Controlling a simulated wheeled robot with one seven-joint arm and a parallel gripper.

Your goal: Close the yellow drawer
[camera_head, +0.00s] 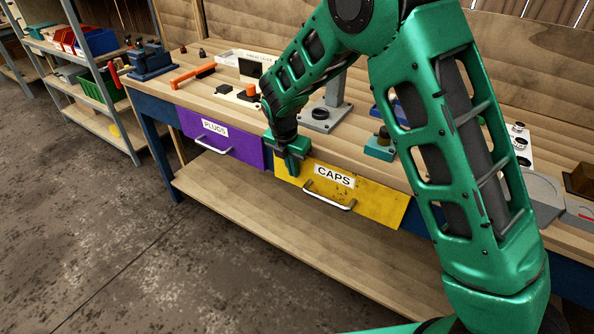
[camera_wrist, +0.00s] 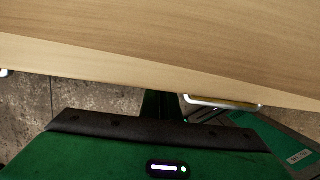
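The yellow drawer (camera_head: 376,205), labelled CAPS, has its front below the workbench top, with a silver handle (camera_head: 328,197). No open interior shows, and I cannot tell whether its front is fully flush. My gripper (camera_head: 291,166) points down at the drawer's upper left corner, in front of the bench edge. It touches or nearly touches the yellow front. Its fingers look close together, but their opening is not clear. In the wrist view, a dark green finger (camera_wrist: 160,104) shows below the bench edge, left of a silver handle (camera_wrist: 222,103).
A purple drawer (camera_head: 222,146), labelled PLUGS, is left of the yellow one. The workbench top (camera_head: 215,104) holds an orange tool (camera_head: 193,76), a grey stand (camera_head: 322,117) and a teal block (camera_head: 380,148). A wooden lower shelf (camera_head: 260,205) lies underneath. The floor in front is clear.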

